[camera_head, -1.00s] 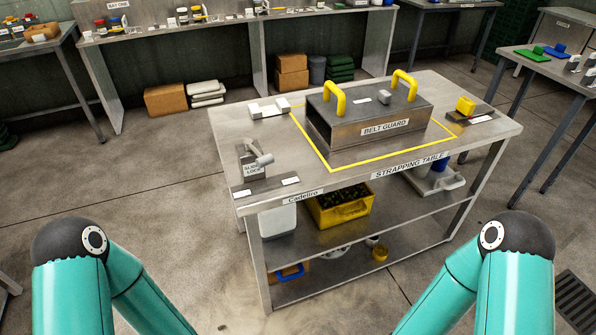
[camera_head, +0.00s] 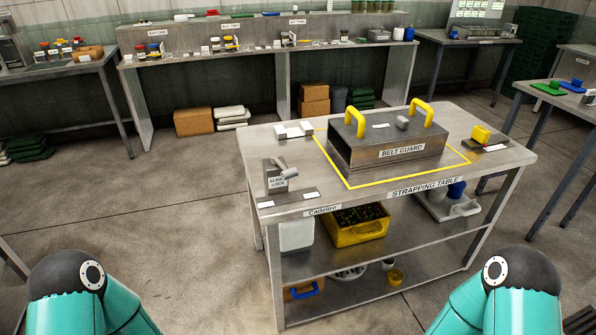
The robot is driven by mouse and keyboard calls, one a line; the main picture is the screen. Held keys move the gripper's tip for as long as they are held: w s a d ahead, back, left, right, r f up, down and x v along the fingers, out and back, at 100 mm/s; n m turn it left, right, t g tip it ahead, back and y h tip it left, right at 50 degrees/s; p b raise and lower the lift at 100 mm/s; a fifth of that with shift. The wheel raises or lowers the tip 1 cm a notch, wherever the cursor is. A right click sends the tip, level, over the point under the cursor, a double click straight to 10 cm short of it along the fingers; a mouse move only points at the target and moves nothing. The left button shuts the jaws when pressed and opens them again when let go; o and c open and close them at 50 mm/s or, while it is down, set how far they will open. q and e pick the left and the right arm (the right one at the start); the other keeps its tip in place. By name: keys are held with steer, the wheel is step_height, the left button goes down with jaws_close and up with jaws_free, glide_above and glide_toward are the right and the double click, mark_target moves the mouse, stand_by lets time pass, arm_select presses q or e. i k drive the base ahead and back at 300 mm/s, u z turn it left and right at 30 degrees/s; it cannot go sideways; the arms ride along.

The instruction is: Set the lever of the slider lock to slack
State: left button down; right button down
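The slider lock (camera_head: 277,183) stands at the left end of the strapping table (camera_head: 330,197). It is an upright grey plate with a label. Its lever (camera_head: 289,173) is a short light-grey handle near the top, sticking out to the right. Two small white labels lie on a dark base strip in front of it; their text is too small to read. Both my arms show only as teal links with dark joints at the bottom corners. Neither gripper is in view, and both arms are well short of the table.
A belt guard (camera_head: 380,159) with two yellow handles sits inside a yellow outline on the table. Shelves below hold a yellow crate (camera_head: 352,235). Floor before the table is clear.

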mark_target(287, 174)
steer(key=i, duration=0.85)
steer(key=z, duration=0.05)
